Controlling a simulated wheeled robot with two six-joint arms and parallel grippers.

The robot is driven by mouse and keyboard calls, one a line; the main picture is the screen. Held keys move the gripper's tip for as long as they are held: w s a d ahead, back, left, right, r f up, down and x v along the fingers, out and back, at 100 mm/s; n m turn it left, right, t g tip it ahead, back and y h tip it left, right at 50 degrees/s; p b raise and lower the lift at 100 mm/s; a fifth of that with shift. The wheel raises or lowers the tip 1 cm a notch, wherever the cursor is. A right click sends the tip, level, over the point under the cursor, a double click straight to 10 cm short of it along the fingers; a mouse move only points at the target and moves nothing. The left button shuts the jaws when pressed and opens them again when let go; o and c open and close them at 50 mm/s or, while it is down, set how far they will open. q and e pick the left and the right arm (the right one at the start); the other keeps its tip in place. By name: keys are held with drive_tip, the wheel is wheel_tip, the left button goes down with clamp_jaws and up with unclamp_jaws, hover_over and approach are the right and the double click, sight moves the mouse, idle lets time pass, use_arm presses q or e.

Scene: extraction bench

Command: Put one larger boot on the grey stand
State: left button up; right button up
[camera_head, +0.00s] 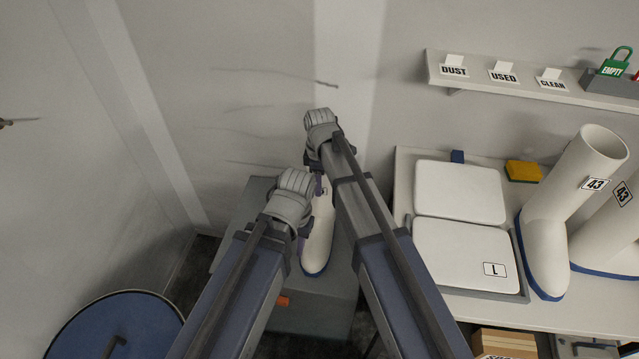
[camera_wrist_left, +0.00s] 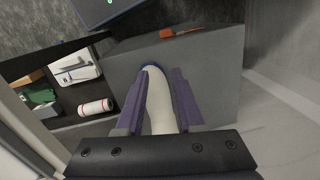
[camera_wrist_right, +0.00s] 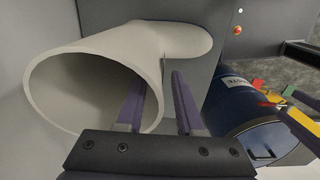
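A white boot (camera_head: 318,238) with a blue sole stands on the grey stand (camera_head: 330,300), partly hidden by my arms. In the right wrist view its wide shaft opening (camera_wrist_right: 90,95) faces the camera. My right gripper (camera_head: 322,172) is open at the shaft rim, its fingers apart on either side of the rim wall. My left gripper (camera_head: 302,215) is open around the boot's narrower part, which also shows in the left wrist view (camera_wrist_left: 160,105); contact is unclear. Two more white boots stand on the bench at the right, the nearer one (camera_head: 553,220) labelled 43.
The bench (camera_head: 600,300) at the right holds white lidded boxes (camera_head: 460,190) and a yellow block (camera_head: 523,171). A shelf (camera_head: 500,78) with label cards is above. A blue round drum (camera_head: 110,330) stands front left. A wall is close behind the stand.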

wheel_tip(320, 180, up, 12)
drive_tip(key=p, duration=1.2)
drive_tip(key=shift+r, duration=0.1)
drive_tip(key=s+d+m, duration=1.3)
drive_tip(key=s+a+n+h+b, duration=0.1)
drive_tip(key=s+a, duration=0.6)
drive_tip(key=a, duration=0.1)
drive_tip(key=shift+s+f, duration=0.25)
drive_tip(key=shift+f, duration=0.2)
